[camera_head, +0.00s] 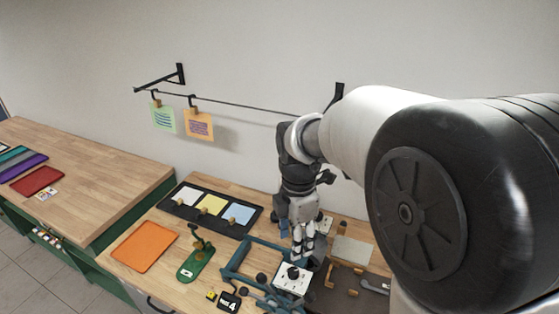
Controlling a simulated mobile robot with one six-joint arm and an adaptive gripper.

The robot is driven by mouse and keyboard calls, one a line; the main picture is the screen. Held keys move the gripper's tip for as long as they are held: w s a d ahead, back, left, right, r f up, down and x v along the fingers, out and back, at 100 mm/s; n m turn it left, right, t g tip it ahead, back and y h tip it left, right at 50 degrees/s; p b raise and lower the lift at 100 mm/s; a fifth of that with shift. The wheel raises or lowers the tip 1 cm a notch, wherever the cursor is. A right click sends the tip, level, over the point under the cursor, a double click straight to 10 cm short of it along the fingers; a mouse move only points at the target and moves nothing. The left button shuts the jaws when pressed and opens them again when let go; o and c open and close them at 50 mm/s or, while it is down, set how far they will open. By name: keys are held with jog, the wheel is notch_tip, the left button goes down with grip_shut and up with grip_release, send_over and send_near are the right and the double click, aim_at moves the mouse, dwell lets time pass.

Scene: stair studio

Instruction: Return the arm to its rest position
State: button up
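My arm reaches in from the right and hangs down over the workbench (205,285). My gripper (303,245) points down just behind a white plate with a dark knob (291,282). The fingers look small here, and I cannot make out whether they are apart or closed, or whether they touch anything. The arm's big dark joint fills the right of the view and hides the bench there.
A blue frame (236,262) surrounds the white plate. To its left are a green stand (193,264), an orange mat (145,246) and a black tray (233,229) with three cards. Notes (198,124) hang on a wall line. Another bench (90,165) stands left.

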jog(key=s+d+f+m+t+b, duration=0.1)
jog(key=s+d+m+b, duration=0.1)
jog(key=s+m+b, duration=0.2)
jog(key=s+d+f+m+t+b, duration=0.1)
jog(key=s+d+m+t+b, duration=0.1)
jog(key=s+m, duration=0.8)
jog(key=s+d+f+m+t+b, duration=0.1)
jog(key=s+d+f+m+b, duration=0.1)
jog(key=s+m+b, duration=0.3)
jog(key=s+d+m, duration=0.1)
jog(key=m, duration=0.1)
jog(key=shift+s+m+t+b, duration=0.3)
jog(key=shift+s, duration=0.1)
dwell(0.7)
